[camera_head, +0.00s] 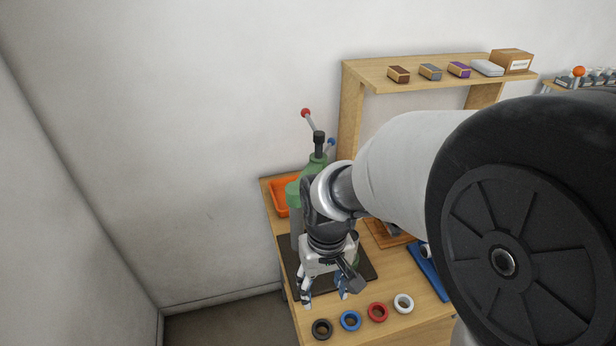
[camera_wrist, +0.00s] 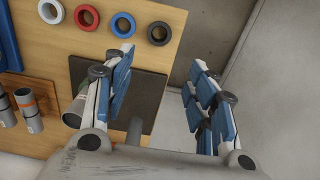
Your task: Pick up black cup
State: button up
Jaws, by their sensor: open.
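The black cup (camera_head: 322,329) shows from above as a thick dark ring near the front edge of the wooden table (camera_head: 400,325). It is at the left end of a row with a blue, a red and a white ring-shaped piece. In the wrist view the black cup (camera_wrist: 159,33) is beyond the fingertips, within the span between the fingers, and apart from them. My gripper (camera_head: 324,292) is open and empty, pointing down over the dark mat behind the row. Its spread blue-padded fingers also show in the wrist view (camera_wrist: 160,62).
The blue (camera_head: 350,321), red (camera_head: 377,312) and white (camera_head: 403,303) rings stand right of the cup. A green press (camera_head: 309,167) with levers and an orange bin (camera_head: 279,200) stand behind my gripper. The dark mat (camera_wrist: 145,88) is bare below it. A shelf (camera_head: 375,78) rises at the back.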

jog(key=b, duration=0.4)
send_over(322, 329)
notch_tip(322, 329, down, 11)
jog(key=shift+s+f, duration=0.1)
jog(key=shift+f, duration=0.05)
jog(key=shift+f+b, duration=1.4)
jog(key=shift+f, duration=1.7)
jog(key=shift+r, duration=0.1)
jog(key=c, duration=0.8)
